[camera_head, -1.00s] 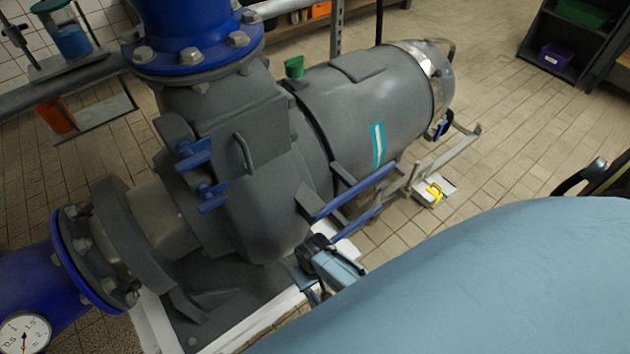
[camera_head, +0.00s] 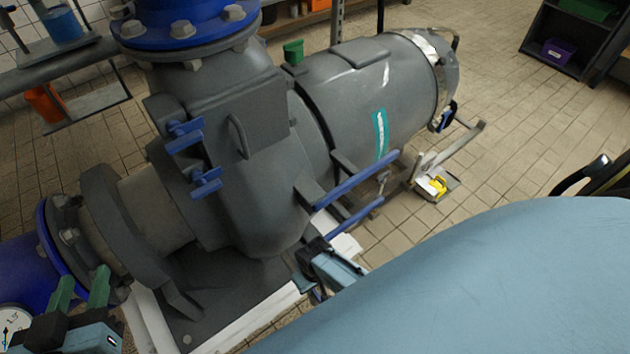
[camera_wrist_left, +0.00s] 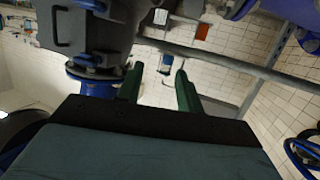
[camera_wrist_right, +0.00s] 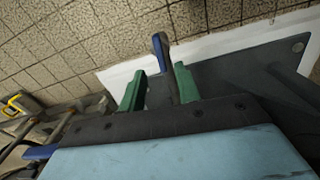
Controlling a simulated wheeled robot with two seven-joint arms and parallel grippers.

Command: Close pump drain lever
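The large grey pump (camera_head: 260,180) has two long blue levers, an upper one (camera_head: 355,180) and a lower one (camera_head: 355,210), on its near right side. My right gripper (camera_head: 303,285) is low beside the pump, mostly hidden by my own arm in the head view. In the right wrist view, its green fingers (camera_wrist_right: 159,80) are apart, with a blue lever (camera_wrist_right: 160,52) showing between and beyond their tips; contact cannot be told. I cannot tell for sure which lever is the drain lever. My left gripper (camera_head: 83,280) is open and empty at lower left, near the pipe flange.
Two short blue handles (camera_head: 206,182) sit on the pump's front. A pressure gauge (camera_head: 14,325) is at lower left. A yellow object (camera_head: 437,186) lies on a tray beyond the levers. Tiled floor (camera_head: 520,130) is clear at right.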

